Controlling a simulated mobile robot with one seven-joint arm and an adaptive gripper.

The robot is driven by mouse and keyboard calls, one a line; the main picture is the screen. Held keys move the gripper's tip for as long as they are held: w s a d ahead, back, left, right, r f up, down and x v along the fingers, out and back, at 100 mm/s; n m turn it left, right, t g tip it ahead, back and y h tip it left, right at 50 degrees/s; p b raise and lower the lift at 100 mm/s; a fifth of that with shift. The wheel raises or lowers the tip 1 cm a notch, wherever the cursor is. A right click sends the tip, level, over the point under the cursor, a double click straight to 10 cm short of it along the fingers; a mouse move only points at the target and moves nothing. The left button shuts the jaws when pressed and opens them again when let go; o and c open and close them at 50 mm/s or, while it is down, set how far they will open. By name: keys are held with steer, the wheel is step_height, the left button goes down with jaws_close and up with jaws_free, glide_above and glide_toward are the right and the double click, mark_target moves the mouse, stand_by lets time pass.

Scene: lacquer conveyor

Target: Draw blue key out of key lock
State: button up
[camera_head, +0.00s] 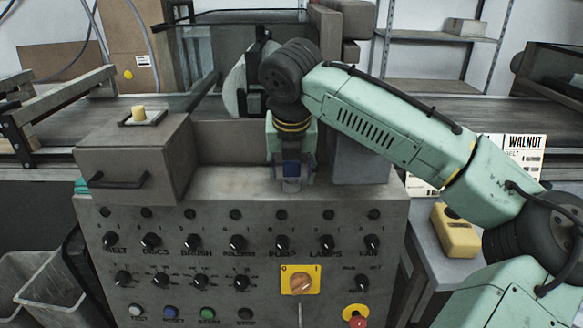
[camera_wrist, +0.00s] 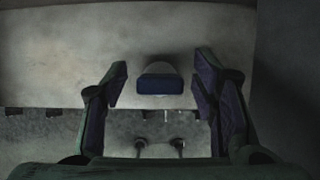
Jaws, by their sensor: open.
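The blue key (camera_head: 291,169) shows as a small blue block between my fingers in the head view. In the wrist view the blue key (camera_wrist: 160,84) is a dark blue bar, seen from above. The key lock (camera_head: 291,185) is a pale round piece under the key, on the top ledge of the control panel. The lock's rounded edge (camera_wrist: 160,68) shows behind the key in the wrist view. My gripper (camera_wrist: 161,82) is open, with one finger on each side of the key and a visible gap on both sides. The key's shaft is hidden.
The panel front (camera_head: 190,285) carries several black knobs, an orange switch (camera_head: 300,282) and a red button (camera_head: 357,321). A grey box with a handle (camera_head: 135,155) stands left on the console. A grey block (camera_head: 361,160) stands close right of my gripper. A yellow case (camera_head: 456,233) lies at right.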

steer(key=shift+c, duration=0.5)
jaws_close()
stand_by(0.6)
